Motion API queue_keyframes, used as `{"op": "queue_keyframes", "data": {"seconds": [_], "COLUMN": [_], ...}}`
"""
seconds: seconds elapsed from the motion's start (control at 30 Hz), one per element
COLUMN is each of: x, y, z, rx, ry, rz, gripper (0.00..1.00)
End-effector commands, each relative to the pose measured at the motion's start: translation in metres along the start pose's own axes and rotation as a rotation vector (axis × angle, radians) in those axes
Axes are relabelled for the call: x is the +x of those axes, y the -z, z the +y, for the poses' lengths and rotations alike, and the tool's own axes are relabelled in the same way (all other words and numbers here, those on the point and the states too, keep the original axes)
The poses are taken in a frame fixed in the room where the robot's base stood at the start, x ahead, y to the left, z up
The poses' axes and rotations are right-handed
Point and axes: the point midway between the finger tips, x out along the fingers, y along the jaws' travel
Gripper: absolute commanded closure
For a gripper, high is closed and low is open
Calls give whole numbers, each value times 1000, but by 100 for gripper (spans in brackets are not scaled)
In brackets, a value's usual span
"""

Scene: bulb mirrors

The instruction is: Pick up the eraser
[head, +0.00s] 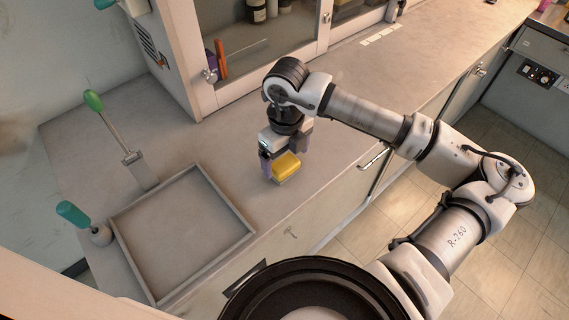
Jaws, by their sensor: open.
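A yellow block with a grey underside, which looks like the eraser (286,166), is at the counter's front edge in the head view. My gripper (283,164) points down right at it, with one finger on its left side and the other behind its right end. The jaws are open. The gripper body hides the block's back part. I cannot tell whether the fingers touch it.
The grey counter (350,85) runs to the upper right. A shallow square tray (183,235) lies to the left. A glass-fronted cabinet (268,50) rises behind my arm.

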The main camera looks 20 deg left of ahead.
Motion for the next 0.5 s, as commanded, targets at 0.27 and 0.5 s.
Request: {"op": "queue_keyframes", "data": {"seconds": [0.27, 0.5], "x": [32, 36], "y": [1, 1], "z": [2, 1], "rx": [-1, -1], "ry": [-2, -1], "rz": [0, -1], "gripper": [11, 11]}}
